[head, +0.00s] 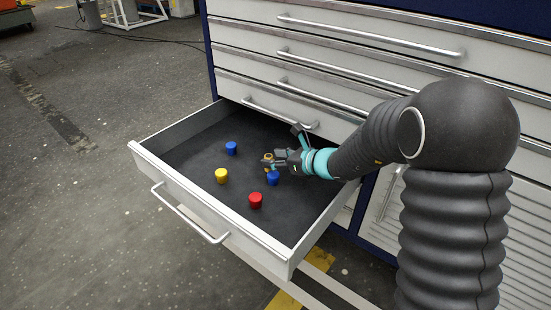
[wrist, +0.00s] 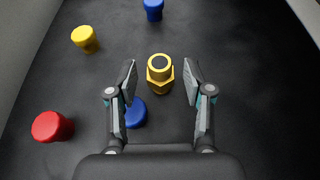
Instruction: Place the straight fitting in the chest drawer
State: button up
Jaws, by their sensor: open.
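The straight fitting is a brass-coloured piece with a hex body and a dark round opening; in the wrist view the fitting (wrist: 160,78) lies between the fingertips of my gripper (wrist: 160,75), with gaps on both sides. In the head view the fitting (head: 268,160) shows small at the tip of my gripper (head: 272,160). The gripper is open, low inside the pulled-out chest drawer (head: 140,160). Whether the fitting touches the drawer floor is hard to tell.
Inside the drawer are a yellow cap (head: 221,175), a red cap (head: 255,200), a blue cap (head: 231,147) at the back left and another blue cap (head: 273,178) close beside my gripper. Closed drawers (head: 330,60) rise behind. The drawer's left floor area is clear.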

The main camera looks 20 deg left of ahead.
jog(key=shift+r, duration=0.1)
jog(key=shift+r, duration=0.2)
jog(key=p+v, duration=0.1)
jog(key=v, duration=1.1)
jog(key=shift+s+f, duration=0.1)
jog(key=s+d+r+n+g+h, duration=0.1)
jog(key=s+d+r+n+h, duration=0.2)
jog(key=s+n, duration=0.4)
jog(key=s+d+r+n+g+h, duration=0.1)
jog(key=s+d+r+n, duration=0.2)
jog(key=s+d+n, duration=0.35)
jog(key=s+d+r+n+t+h, duration=0.2)
jog(key=s+d+n+h, duration=0.6)
jog(key=s+d, duration=0.4)
jog(key=shift+s+d+n+t+h, duration=0.35)
jog(key=shift+d+n, duration=0.1)
jog(key=shift+d, duration=0.7)
